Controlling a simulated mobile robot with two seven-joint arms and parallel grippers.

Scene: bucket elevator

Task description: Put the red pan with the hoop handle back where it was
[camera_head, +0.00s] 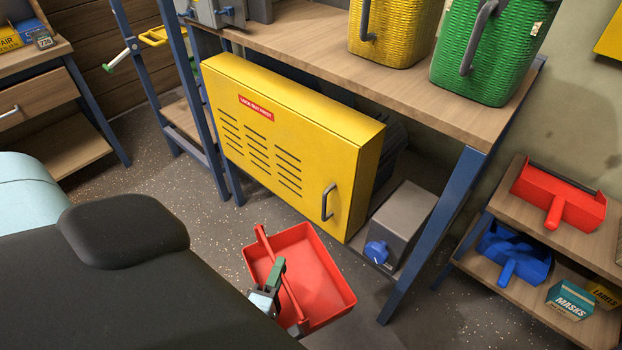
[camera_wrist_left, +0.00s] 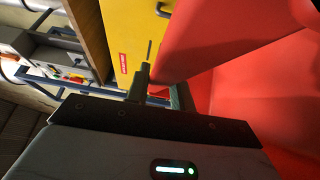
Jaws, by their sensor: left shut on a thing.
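The red pan with the hoop handle (camera_head: 318,265) is held above the floor in front of the yellow cabinet, with its open side facing up. Its hoop handle (camera_head: 265,245) crosses over the tray. My left gripper (camera_head: 275,279) is shut on this handle. In the left wrist view the red pan (camera_wrist_left: 265,95) fills the right side, close to the left gripper fingers (camera_wrist_left: 158,92). The exact contact is partly hidden by the fingers. My right gripper is in neither view.
A yellow cabinet door (camera_head: 285,140) with a grey handle is under the workbench (camera_head: 300,45). A grey box with a blue knob (camera_head: 405,225) stands beside it. At right, a shelf holds another red pan (camera_head: 560,190) with a straight handle, a blue pan (camera_head: 515,250) and a masks box (camera_head: 570,300).

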